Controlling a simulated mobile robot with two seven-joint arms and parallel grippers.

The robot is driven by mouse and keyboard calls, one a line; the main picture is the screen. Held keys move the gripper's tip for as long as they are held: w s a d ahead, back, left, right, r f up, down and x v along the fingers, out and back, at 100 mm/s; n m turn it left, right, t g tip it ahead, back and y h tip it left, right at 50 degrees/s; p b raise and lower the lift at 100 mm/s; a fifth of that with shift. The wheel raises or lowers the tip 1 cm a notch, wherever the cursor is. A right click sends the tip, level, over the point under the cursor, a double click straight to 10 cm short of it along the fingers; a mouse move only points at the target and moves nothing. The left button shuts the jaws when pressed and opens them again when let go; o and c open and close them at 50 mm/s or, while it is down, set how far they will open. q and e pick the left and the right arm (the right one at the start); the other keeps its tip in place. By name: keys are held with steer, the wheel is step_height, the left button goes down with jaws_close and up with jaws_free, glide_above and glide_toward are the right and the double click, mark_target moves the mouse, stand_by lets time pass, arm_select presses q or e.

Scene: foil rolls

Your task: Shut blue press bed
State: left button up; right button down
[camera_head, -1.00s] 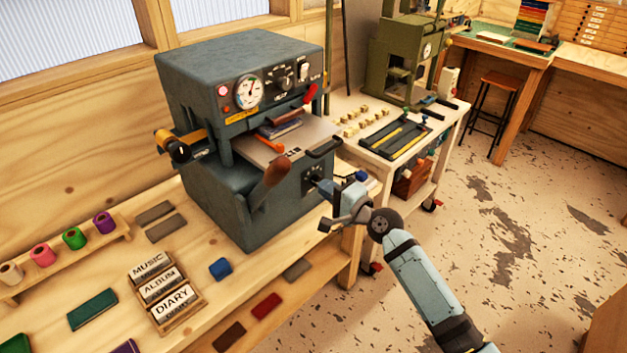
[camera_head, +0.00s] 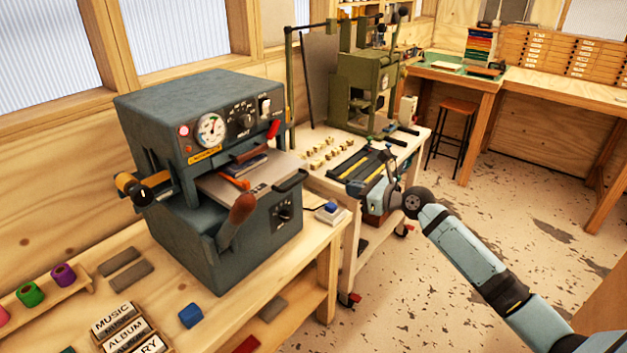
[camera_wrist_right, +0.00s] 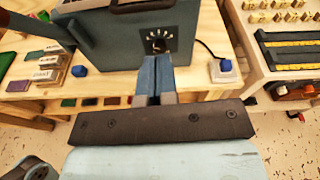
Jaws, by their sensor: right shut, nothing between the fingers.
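The blue-grey press (camera_head: 230,150) stands on the wooden bench, with a gauge and knobs on its upper front. Its flat grey bed (camera_head: 272,170) sticks out of the front opening, with a black handle (camera_head: 290,181) on its outer edge. A dark book and an orange-handled tool lie on or over the bed. My right gripper (camera_head: 356,187) is shut and empty, to the right of the press and apart from the handle. In the right wrist view its fingers (camera_wrist_right: 154,72) point towards the press front, below the dial (camera_wrist_right: 160,40). My left gripper is out of view.
A brown-knobbed lever (camera_head: 240,210) stands at the press's near front corner. A small blue-buttoned box (camera_head: 328,211) sits on the bench's right end. A green press (camera_head: 362,88) and trays (camera_head: 358,165) occupy the second table. Open floor lies to the right.

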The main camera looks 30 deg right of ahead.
steer(key=w+a+f, duration=0.1)
steer(key=w+a, duration=0.1)
steer(key=w, duration=0.4)
steer(key=w+a+f+m, duration=0.1)
steer(key=w+a, duration=0.1)
steer(key=w, duration=0.4)
steer(key=shift+w+a+f, duration=0.3)
steer(key=shift+w+a, duration=0.05)
steer(key=shift+a, duration=0.05)
